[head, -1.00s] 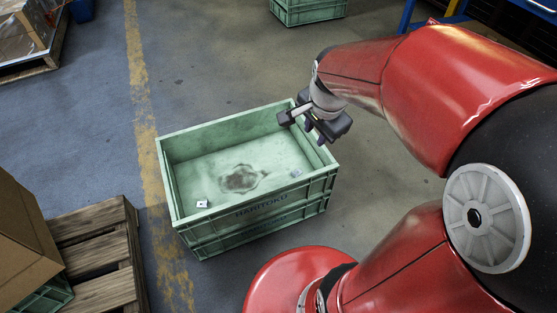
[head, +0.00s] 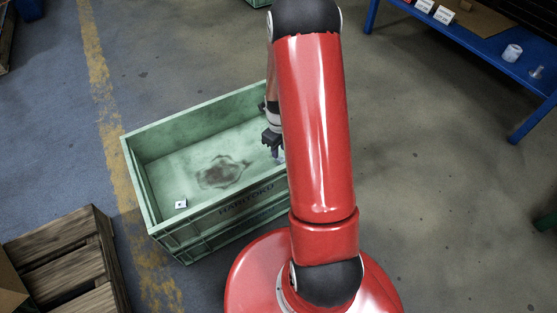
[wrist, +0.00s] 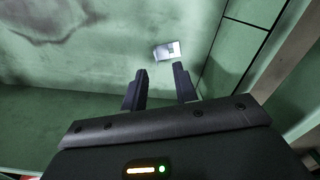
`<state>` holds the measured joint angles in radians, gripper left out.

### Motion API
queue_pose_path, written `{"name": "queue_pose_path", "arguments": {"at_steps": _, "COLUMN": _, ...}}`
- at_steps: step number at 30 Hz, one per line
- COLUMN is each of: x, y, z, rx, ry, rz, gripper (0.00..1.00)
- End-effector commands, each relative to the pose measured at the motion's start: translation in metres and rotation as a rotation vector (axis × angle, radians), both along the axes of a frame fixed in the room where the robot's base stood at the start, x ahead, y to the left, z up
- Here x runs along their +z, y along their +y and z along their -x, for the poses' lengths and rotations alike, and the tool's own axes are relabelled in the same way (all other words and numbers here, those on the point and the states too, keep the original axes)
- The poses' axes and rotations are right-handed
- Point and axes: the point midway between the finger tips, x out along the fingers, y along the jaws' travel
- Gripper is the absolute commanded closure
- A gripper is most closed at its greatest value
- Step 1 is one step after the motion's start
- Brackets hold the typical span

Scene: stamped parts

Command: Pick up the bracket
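A small shiny metal bracket (wrist: 167,50) lies on the green crate's floor near a wall, just beyond my fingertips in the wrist view. My gripper (wrist: 160,70) is open, its two dark fingers apart with nothing between them. In the head view my gripper (head: 275,152) points down inside the right part of the crate (head: 160,232), and my arm covers part of that end. A second small bright part (head: 181,204) with a dark spot lies at the crate's left front corner. How high my fingertips are above the floor is hard to tell.
The crate walls stand close around my gripper. A dark stain (head: 222,171) marks the crate floor. A wooden pallet (head: 66,252) is at lower left. A blue table (head: 482,45) with parts stands at upper right. The floor between is clear.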

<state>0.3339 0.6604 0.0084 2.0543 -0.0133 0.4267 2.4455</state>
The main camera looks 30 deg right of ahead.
Motion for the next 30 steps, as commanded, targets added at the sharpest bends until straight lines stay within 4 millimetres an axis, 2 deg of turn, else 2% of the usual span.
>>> {"name": "queue_pose_path", "arguments": {"at_steps": 6, "x": -0.034, "y": 0.007, "z": 0.001, "rx": 0.001, "ry": 0.002, "rz": -0.002, "gripper": 0.71}}
{"name": "queue_pose_path", "arguments": {"at_steps": 9, "x": -0.045, "y": 0.007, "z": 0.000, "rx": 0.001, "ry": 0.002, "rz": -0.001, "gripper": 0.71}}
{"name": "queue_pose_path", "arguments": {"at_steps": 18, "x": -0.049, "y": 0.007, "z": 0.000, "rx": 0.002, "ry": -0.001, "rz": 0.000, "gripper": 0.71}}
{"name": "queue_pose_path", "arguments": {"at_steps": 25, "x": -0.049, "y": 0.006, "z": 0.000, "rx": 0.002, "ry": 0.000, "rz": 0.000, "gripper": 1.00}}
{"name": "queue_pose_path", "arguments": {"at_steps": 30, "x": -0.049, "y": 0.006, "z": 0.000, "rx": 0.002, "ry": 0.000, "rz": 0.000, "gripper": 1.00}}
